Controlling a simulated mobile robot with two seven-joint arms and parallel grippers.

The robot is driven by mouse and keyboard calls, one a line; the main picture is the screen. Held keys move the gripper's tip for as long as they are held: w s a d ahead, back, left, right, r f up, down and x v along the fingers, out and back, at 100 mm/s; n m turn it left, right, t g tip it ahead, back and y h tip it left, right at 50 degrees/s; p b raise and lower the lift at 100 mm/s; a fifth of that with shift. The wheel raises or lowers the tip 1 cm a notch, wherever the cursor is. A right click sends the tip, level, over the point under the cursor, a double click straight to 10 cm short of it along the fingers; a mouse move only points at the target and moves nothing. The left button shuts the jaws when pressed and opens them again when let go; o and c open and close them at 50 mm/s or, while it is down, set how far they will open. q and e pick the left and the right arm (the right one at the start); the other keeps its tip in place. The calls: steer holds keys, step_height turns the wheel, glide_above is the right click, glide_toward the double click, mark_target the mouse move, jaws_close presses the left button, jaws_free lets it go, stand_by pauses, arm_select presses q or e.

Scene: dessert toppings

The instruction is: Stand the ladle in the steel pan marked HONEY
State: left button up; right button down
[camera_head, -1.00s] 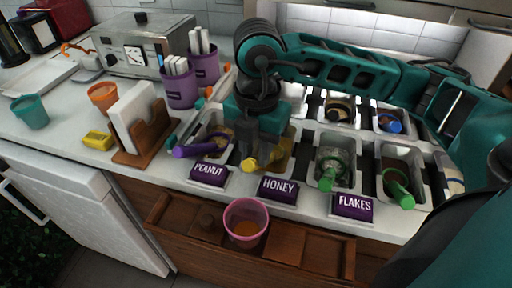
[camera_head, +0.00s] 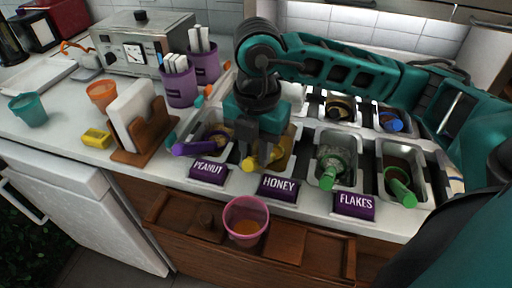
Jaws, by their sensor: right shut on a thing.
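The steel pan marked HONEY (camera_head: 292,147) is in the counter row, behind the purple HONEY label (camera_head: 278,187). Amber contents show in it. The yellow-handled ladle (camera_head: 250,164) is at the pan's front left, its handle end toward me. My right gripper (camera_head: 259,158) points down from above and is shut on the ladle's handle. The gripper hides part of the ladle and the pan's left side, so I cannot tell how far the ladle's bowl is in the pan. My left gripper is not in view.
Beside it are the PEANUT pan with a purple-handled utensil (camera_head: 193,148) and the FLAKES pan with a green-handled one (camera_head: 329,179). A pink cup (camera_head: 245,217) stands in the open wooden drawer (camera_head: 318,247) below. A napkin holder (camera_head: 146,142) is to the left.

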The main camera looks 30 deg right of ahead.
steer(key=shift+c, duration=2.2)
jaws_free()
